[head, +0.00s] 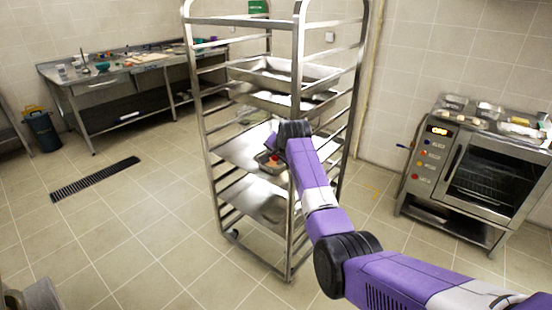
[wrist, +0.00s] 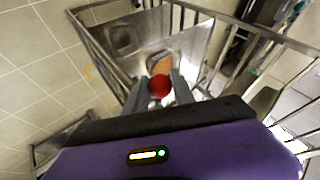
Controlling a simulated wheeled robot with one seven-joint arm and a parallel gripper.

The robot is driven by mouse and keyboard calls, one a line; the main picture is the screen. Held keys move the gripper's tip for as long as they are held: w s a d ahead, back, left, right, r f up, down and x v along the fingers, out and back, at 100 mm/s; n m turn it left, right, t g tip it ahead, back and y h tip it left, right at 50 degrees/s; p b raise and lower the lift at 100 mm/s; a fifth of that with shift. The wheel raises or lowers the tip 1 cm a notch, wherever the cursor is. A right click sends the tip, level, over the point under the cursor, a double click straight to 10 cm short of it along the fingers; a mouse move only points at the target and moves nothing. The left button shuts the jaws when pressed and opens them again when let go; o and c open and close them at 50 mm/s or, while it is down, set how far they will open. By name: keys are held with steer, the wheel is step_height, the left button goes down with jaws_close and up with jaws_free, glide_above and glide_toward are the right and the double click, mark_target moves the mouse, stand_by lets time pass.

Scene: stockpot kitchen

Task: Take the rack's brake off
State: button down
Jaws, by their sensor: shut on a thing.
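The rack (head: 299,70) is a tall steel frame on casters, standing upright in the middle of the head view. A caster (head: 233,235) shows at its lower left; a brake lever cannot be made out. My gripper (head: 273,149) reaches in among the rack's shelves, well above the floor. In the wrist view my gripper (wrist: 160,82) is shut on a round red thing (wrist: 159,88). The red thing is above or on a small container (head: 266,164) with tan contents; I cannot tell whether it is joined to it.
The rack carries several metal trays (head: 236,150). A steel worktable (head: 85,92) with utensils stands at the back left, beside a dark bin (head: 42,130). An oven (head: 490,170) stands at the right. The floor left of the rack is clear around a drain grate (head: 95,179).

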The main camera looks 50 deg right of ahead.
steer(key=shift+r, duration=0.1)
steer(key=c, duration=1.1)
jaws_free()
steer(key=shift+o, duration=0.2)
steer(key=b+v, duration=0.1)
steer(key=v, duration=0.6)
steer(key=shift+s+r, duration=0.25)
steer(key=shift+a, duration=0.15)
